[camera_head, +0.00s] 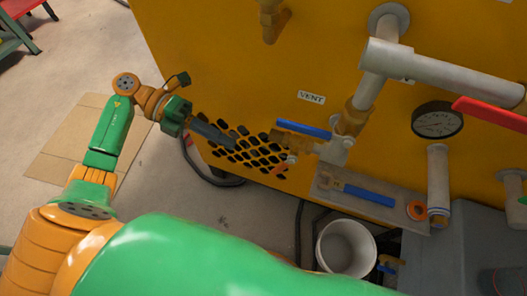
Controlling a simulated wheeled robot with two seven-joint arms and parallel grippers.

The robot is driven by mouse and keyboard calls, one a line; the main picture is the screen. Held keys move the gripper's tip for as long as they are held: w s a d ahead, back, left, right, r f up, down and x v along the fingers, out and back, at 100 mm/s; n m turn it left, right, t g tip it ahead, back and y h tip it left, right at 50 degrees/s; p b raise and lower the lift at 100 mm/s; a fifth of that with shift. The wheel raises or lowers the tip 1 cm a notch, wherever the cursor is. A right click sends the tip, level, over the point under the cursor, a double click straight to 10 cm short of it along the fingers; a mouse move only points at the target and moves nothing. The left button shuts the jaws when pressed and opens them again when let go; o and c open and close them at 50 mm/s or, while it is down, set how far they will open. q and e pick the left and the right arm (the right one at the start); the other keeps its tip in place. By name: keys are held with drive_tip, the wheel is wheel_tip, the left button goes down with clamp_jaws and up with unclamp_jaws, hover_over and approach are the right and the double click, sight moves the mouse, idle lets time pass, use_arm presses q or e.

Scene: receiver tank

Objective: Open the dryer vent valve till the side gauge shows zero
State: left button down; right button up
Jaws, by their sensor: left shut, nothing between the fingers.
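The vent valve has a blue lever (303,129) on a brass body, just below a white label reading VENT (311,97) on the yellow panel. The lever lies nearly level, pointing left from the pipe fitting. The side gauge (437,122), round with a black rim, is on the panel to the right; its reading is too small to tell. My left gripper (226,142) is shut and empty in front of the panel's slotted grille, left of the blue lever and apart from it. My right gripper is not in view.
A second blue-handled valve (368,195) lies on a grey plate below. A red lever (490,113) and a thick grey pipe (440,73) stick out at right. A white bucket (346,248) stands below. Cardboard (68,140) lies on the open floor at left.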

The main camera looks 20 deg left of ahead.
use_arm(q)
approach(283, 167)
drive_tip(key=d+f, duration=0.4)
drive_tip(key=shift+w+d+f, duration=0.15)
drive_tip(key=shift+d+f, duration=0.15)
drive_tip(key=shift+f, duration=0.1)
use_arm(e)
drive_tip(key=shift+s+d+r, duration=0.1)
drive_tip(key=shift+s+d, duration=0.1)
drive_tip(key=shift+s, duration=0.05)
